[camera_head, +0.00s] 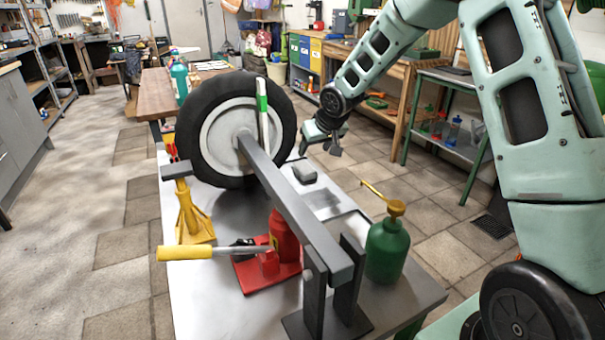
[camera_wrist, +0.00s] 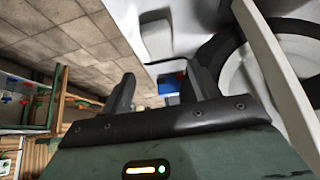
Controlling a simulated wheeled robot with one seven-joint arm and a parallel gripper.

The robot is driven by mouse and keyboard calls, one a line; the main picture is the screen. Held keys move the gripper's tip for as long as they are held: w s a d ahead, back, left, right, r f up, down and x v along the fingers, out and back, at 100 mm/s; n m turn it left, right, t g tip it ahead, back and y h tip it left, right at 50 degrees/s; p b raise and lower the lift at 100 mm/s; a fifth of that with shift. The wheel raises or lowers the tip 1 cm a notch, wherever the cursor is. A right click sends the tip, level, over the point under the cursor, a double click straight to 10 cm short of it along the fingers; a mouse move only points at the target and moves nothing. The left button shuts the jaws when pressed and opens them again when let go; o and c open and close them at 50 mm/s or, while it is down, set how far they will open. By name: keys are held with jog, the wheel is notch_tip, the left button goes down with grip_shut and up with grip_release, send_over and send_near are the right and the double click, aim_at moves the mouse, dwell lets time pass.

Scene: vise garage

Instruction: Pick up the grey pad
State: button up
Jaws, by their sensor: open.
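The grey pad (camera_head: 304,173) is a small dark block lying on a light, flat area of the bench top, just right of the wheel. My gripper (camera_head: 322,147) hangs above the pad and a little to its right, apart from it. In the wrist view my gripper (camera_wrist: 160,92) shows two dark fingers spread apart with nothing held between them. I cannot make out the pad clearly in the wrist view.
A large wheel (camera_head: 284,112) stands close left of the pad. A long grey bar (camera_head: 295,215) slants across the bench (camera_head: 205,285). A red jack (camera_head: 284,238), yellow stand (camera_head: 190,212) and green oil can (camera_head: 386,252) stand nearer.

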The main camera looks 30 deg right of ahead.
aim_at(305, 167)
jog(key=x, duration=1.2)
jog(key=shift+w+d+b, duration=0.1)
jog(key=shift+d+b, duration=0.05)
jog(key=shift+b, duration=0.2)
jog(key=shift+c, duration=0.3)
jog(key=c, duration=0.7)
